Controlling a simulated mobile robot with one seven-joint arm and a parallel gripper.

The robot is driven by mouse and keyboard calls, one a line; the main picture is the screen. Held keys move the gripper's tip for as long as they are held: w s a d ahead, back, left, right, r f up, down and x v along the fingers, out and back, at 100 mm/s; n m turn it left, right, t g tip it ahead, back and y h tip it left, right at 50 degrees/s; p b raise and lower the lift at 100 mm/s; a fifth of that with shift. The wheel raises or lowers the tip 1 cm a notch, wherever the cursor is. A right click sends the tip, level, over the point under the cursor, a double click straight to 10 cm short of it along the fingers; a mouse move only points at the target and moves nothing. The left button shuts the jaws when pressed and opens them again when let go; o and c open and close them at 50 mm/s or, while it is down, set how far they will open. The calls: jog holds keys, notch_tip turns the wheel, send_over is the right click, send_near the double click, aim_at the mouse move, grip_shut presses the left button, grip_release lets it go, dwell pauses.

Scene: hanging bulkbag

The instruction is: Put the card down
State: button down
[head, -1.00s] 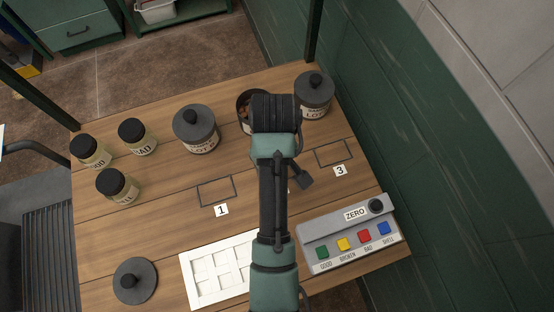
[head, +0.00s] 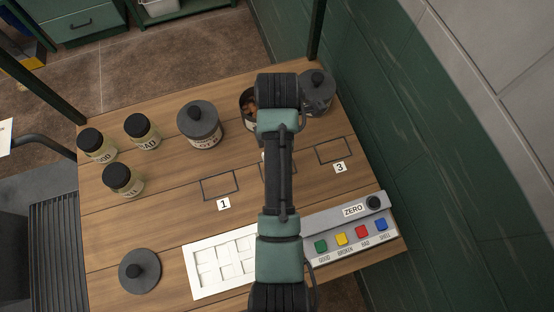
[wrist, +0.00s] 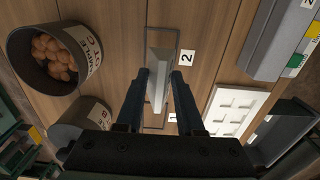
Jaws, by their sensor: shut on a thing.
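In the wrist view my gripper (wrist: 160,74) points down at the wooden table, its two dark fingers on either side of a pale grey card (wrist: 157,88). The card shows narrow and steeply tilted between the fingers. It is over the outlined rectangle marked 2 (wrist: 187,57); I cannot tell whether its lower edge touches the table. In the head view my arm hides the gripper, the card and most of rectangle 2.
An open pot of brown nuts (wrist: 54,60) and a lidded pot (head: 317,92) stand behind. Outlined rectangles 1 (head: 218,186) and 3 (head: 334,150) are empty. A white compartment tray (head: 207,270) and a button panel (head: 352,231) lie at the front. Several jars stand left.

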jog(key=shift+f, duration=3.55)
jog(key=c, duration=0.5)
grip_release()
jog(key=shift+f, duration=0.1)
notch_tip(320, 180, up, 12)
jog(key=shift+r+p, duration=0.15)
jog(key=shift+p, duration=0.3)
